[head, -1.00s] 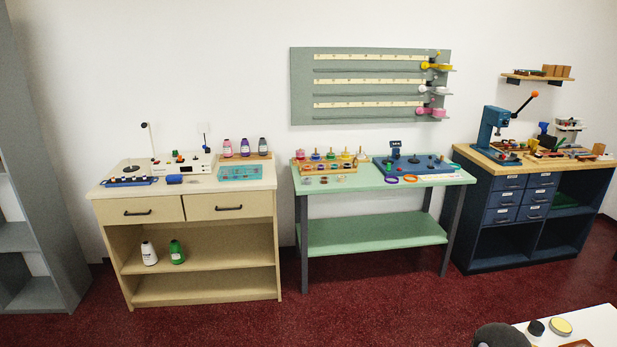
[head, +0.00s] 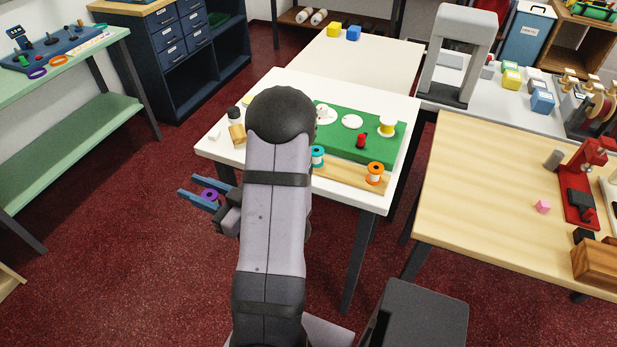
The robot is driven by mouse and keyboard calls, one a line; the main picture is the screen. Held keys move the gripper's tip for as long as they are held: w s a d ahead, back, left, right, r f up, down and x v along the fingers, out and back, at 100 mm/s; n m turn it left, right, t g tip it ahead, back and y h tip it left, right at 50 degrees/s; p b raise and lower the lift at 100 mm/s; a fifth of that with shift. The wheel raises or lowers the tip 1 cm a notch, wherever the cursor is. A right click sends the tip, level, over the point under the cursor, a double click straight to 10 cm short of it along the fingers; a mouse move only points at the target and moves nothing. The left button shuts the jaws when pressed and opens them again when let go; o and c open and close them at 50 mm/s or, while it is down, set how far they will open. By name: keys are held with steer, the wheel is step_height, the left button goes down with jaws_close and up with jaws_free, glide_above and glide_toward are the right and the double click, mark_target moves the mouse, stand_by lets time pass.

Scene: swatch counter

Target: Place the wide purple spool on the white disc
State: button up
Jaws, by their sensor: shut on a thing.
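My gripper (head: 188,186) has two blue fingers and is out past the left edge of the white table, above the red floor. It is shut on a purple spool (head: 209,194), seen small between the fingers. On the green board (head: 336,136) a bare white disc (head: 352,121) lies near the middle. A yellow-and-white spool (head: 387,126) stands at the board's right end. My arm hides part of the board and table.
A red spool (head: 361,141) stands on the board. A teal spool (head: 317,156) and an orange spool (head: 376,173) stand on a wooden strip along the front of the white table (head: 340,193). Small dark and tan items (head: 236,130) are at the left. A wooden table (head: 480,200) stands at right.

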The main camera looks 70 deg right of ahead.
steer(key=s+d+r+m+g+h+b, duration=0.6)
steer(key=s+d+r+m+h+b, duration=0.25)
steer(key=s+d+r+h, duration=0.9)
steer(key=s+d+f+m+g+y, duration=0.2)
steer(key=s+d+f+m+g, duration=0.2)
steer(key=s+d+f, duration=0.2)
steer(key=s+d, duration=0.2)
steer(key=s, duration=0.1)
steer(key=shift+s+d+f, duration=0.15)
steer(key=shift+d+f, duration=0.15)
steer(key=shift+f, duration=0.1)
steer(key=shift+f+b, duration=0.9)
steer(key=shift+f, duration=3.9)
